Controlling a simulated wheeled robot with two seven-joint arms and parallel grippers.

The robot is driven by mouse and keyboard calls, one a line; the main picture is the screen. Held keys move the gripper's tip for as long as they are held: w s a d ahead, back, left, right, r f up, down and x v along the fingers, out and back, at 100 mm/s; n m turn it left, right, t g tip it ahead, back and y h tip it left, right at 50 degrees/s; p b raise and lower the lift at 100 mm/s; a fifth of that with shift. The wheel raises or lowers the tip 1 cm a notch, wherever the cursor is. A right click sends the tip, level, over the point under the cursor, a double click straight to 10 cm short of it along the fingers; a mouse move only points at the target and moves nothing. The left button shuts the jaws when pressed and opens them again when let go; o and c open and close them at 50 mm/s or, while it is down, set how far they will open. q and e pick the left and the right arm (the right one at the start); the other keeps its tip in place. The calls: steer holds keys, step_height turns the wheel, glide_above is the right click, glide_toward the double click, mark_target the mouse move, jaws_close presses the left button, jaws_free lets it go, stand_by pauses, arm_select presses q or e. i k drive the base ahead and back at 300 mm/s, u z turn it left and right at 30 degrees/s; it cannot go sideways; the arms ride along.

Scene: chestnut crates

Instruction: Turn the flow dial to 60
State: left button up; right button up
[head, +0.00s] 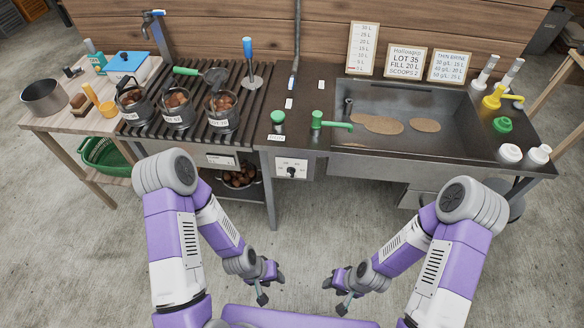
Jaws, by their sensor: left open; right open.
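A small black dial (291,172) sits on a white scale plate on the front face of the dark bench, below the green knob. It looks like the flow dial, but its scale marks and pointer setting are too small to read. My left gripper (271,287) is open and empty, low in front of the bench, nearer to me than the dial and a little left of it. My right gripper (334,296) is open and empty, also low and apart from the bench, right of the dial. Neither gripper touches anything.
A green knob (278,118) and a green-handled tap (330,121) stand on the bench top above the dial. The sink (440,158) is to the right. Pots of chestnuts sit on the slatted rack (200,75) at left. The floor before the bench is clear.

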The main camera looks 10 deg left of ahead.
mark_target(291, 170)
steer(key=z, duration=0.65)
steer(key=i, duration=0.6)
steer(key=u, duration=1.8)
